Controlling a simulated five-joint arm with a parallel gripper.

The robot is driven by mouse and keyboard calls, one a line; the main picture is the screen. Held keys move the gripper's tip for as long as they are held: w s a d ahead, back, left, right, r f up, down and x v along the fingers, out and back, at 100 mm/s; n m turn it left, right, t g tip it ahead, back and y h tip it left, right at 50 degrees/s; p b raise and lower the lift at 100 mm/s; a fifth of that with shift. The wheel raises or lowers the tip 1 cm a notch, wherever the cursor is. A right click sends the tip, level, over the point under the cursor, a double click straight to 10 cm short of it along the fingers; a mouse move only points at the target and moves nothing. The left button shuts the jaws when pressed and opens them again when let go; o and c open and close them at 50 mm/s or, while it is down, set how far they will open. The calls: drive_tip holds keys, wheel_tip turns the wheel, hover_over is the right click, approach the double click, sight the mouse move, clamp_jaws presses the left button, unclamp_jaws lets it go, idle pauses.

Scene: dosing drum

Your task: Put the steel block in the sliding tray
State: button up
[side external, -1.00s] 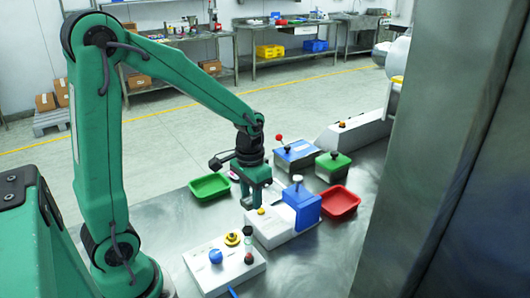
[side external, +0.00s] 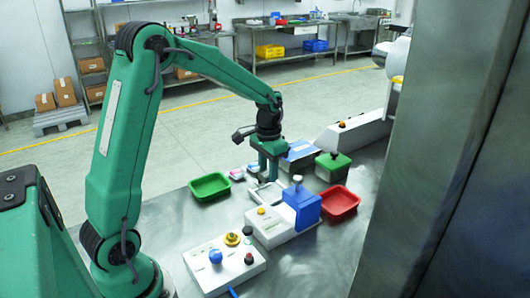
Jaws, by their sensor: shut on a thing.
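The sliding tray (side external: 263,196) shows as a pale, low frame at the back left side of a white base (side external: 277,229) with a blue housing (side external: 302,206). My gripper (side external: 269,178) points down at the tray's far end. It is shut there, apparently on the tray's far edge or handle; the fingers hide the exact contact. I cannot make out the steel block in this view; it may be hidden or blend with the steel table.
A green bin (side external: 210,187) stands to the left and a red bin (side external: 340,203) to the right. A control box (side external: 225,265) with buttons is in front.

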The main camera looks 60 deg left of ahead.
approach(272, 193)
drive_tip(key=shift+f, duration=1.3)
drive_tip(key=shift+f, duration=0.1)
drive_tip(key=shift+f, duration=1.75)
drive_tip(key=shift+f, duration=0.15)
drive_tip(key=o, duration=1.1)
drive_tip(key=shift+o, duration=0.2)
